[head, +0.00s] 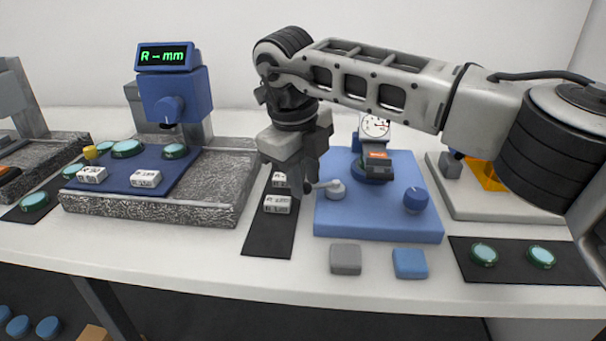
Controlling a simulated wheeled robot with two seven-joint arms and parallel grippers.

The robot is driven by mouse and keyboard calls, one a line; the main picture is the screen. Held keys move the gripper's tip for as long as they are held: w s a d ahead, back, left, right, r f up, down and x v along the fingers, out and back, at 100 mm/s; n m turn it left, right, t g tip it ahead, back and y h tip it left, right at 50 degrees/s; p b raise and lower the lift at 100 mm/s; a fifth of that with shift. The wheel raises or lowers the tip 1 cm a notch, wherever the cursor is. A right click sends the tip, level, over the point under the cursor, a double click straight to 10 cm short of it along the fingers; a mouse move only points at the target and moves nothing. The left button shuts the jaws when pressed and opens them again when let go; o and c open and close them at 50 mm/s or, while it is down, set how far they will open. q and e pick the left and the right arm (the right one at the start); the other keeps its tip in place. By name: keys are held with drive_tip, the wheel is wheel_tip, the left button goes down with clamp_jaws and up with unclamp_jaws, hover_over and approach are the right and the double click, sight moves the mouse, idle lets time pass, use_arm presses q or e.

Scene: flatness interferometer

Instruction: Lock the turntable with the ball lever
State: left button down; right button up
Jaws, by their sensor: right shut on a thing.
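The ball lever's grey round hub (336,190) sits at the left side of the blue base plate (370,222). Its short arm points left to my right gripper (307,188). My right gripper points down and is shut at the lever's outer end, where the fingers hide the ball. The turntable (366,172) is a round blue piece farther back on the plate. A dark block with an orange label (377,157) and a dial gauge (375,126) show at and above it, and my arm hides part of that area. My left gripper is not in view.
A blue knob (416,200) stands at the plate's right. Grey (345,258) and blue (410,263) pads lie in front. A black mat (268,235) with white labelled blocks (277,204) lies to the left, beside a granite slab (215,205) with a blue display stand (177,95).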

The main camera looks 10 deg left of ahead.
drive_tip(key=o, duration=0.8)
drive_tip(key=shift+d, duration=0.35)
drive_tip(key=shift+o, duration=1)
drive_tip(key=shift+a, duration=0.15)
use_arm(q)
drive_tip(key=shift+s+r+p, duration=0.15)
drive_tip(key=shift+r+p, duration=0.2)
drive_tip(key=shift+p, duration=0.65)
use_arm(e)
wheel_tip(320, 180, up, 16)
drive_tip(key=s+a, duration=0.1)
drive_tip(key=s, duration=0.1)
drive_tip(key=shift+s+a+f, duration=0.15)
drive_tip(key=shift+s+a, duration=0.15)
drive_tip(key=shift+a, duration=0.05)
